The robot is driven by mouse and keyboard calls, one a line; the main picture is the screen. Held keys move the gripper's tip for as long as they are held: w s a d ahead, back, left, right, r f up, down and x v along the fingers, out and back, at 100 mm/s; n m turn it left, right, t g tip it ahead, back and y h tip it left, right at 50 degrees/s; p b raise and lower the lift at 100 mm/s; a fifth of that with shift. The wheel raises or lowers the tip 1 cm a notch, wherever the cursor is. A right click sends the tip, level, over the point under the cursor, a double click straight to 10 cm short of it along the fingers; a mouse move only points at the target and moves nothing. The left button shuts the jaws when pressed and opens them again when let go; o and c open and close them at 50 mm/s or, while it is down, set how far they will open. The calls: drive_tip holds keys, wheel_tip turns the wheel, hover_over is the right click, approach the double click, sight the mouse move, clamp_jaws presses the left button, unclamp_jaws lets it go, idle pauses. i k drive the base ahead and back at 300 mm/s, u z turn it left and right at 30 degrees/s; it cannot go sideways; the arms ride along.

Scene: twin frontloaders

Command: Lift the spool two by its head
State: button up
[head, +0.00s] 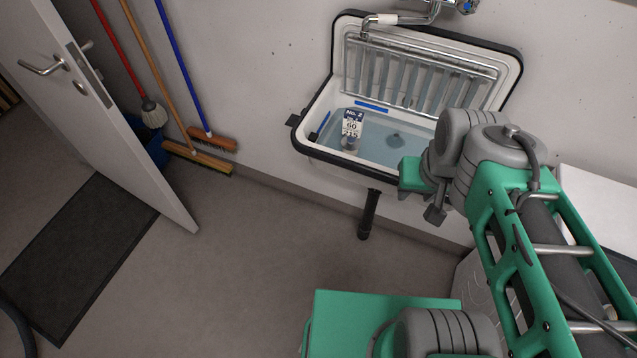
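A small upright item with a blue-and-white label reading "No. 2", 60 and 215 (352,125) stands in the left part of the wall sink (310,148). I take it to be spool two; its grey lower part is in or behind the bluish water, and its head is hard to make out. My arm reaches in from the right. The dark end piece at the wrist, which looks like my gripper (436,214), is right of and nearer than the item, over the sink's front right edge. It does not touch the item. Its fingers cannot be made out.
A hinged metal grate (415,85) stands raised at the sink's back, under a tap (400,18). A dark drain pipe (369,214) hangs below. Brooms (199,158) lean by the open door (95,110). A white surface (602,205) lies right. The middle floor is clear.

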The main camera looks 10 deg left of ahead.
sight(353, 121)
drive_tip(key=u, duration=0.2)
drive_tip(key=k, duration=0.65)
drive_tip(key=u, duration=1.35)
drive_tip(key=i, duration=1.65)
drive_tip(key=z, duration=0.95)
drive_tip(key=i, duration=0.35)
drive_tip(key=z, duration=0.2)
